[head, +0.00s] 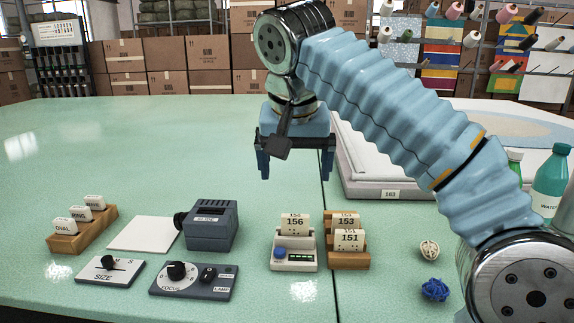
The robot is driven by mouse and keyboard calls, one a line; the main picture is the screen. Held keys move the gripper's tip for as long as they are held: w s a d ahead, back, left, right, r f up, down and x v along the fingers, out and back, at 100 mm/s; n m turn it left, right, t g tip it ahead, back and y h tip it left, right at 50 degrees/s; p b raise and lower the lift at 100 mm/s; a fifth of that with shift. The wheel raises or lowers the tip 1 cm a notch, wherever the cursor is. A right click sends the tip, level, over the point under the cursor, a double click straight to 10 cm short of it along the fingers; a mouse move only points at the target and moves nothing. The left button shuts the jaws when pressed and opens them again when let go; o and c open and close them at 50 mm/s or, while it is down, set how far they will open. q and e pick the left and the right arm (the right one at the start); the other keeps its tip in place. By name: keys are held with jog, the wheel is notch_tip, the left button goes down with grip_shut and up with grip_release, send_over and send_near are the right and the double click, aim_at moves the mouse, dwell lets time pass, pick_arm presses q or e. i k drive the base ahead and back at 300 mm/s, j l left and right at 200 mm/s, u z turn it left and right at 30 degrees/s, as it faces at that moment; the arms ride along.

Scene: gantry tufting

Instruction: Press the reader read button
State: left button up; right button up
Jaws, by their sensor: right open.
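The card reader (294,262) is a small pale box on the green table, in the lower middle of the head view. A round blue button (280,253) sits at the left of its front face, beside a dark strip with green lights. A card marked 156 (294,226) stands upright in its top. My right gripper (296,168) hangs above and behind the reader, fingers pointing down, open and empty. It is clear of the button. My left gripper is not in view.
A wooden rack (348,261) with cards 153 and 151 stands close right of the reader. A grey projector-like box (211,226), a focus panel (192,281) and a size panel (108,271) lie left. Yarn balls (435,289) and bottles (551,179) are at the right.

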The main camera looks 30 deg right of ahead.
aim_at(279, 252)
jog(key=k, duration=1)
